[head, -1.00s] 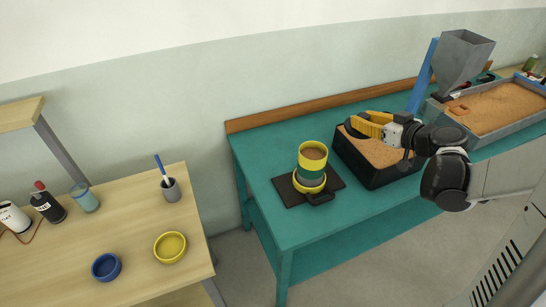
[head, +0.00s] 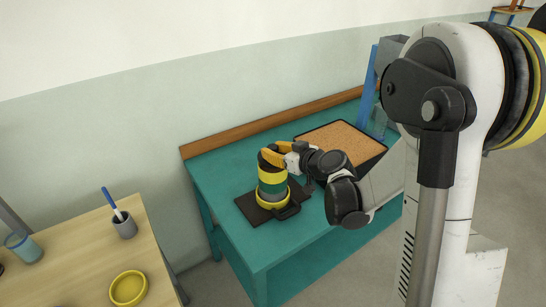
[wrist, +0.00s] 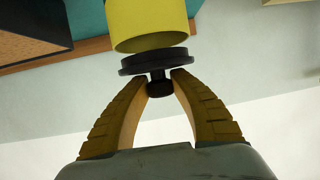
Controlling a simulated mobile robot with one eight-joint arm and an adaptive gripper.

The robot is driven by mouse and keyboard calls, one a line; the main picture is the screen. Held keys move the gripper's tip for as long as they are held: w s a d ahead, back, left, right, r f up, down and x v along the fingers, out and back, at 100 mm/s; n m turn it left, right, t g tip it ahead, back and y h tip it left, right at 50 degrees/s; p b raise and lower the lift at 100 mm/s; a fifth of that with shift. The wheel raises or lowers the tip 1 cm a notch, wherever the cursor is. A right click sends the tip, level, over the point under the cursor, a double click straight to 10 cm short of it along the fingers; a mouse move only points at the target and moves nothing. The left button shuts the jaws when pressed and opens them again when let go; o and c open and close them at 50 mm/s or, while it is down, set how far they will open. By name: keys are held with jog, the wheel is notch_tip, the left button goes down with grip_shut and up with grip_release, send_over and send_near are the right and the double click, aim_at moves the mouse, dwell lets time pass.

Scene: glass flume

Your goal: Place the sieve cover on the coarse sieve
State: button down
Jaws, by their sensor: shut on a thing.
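The coarse sieve appears to be the top yellow ring (head: 271,177) of a yellow-and-green stack on the teal bench. In the wrist view its yellow wall (wrist: 150,24) fills the top middle. The sieve cover (wrist: 155,60) is a black disc with a small knob. My gripper (wrist: 159,88) is shut on that knob, one yellow finger on each side. In the head view my gripper (head: 267,154) is at the top of the stack, partly hiding the cover. The cover lies close against the sieve's rim; I cannot tell whether it is fully seated.
The stack stands on a dark plate (head: 246,208) with a black handle or pan beside it. A black tray of sand (head: 345,140) is close on the right. A wooden table (head: 85,255) at left holds a yellow bowl (head: 129,287) and a pen cup (head: 125,226).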

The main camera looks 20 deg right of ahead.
jog(key=shift+f, duration=0.6)
jog(key=shift+f+b, duration=0.55)
jog(key=shift+b, duration=0.05)
jog(key=shift+f, duration=0.1)
jog(key=c, duration=1.2)
grip_release()
jog(key=shift+r, duration=0.2)
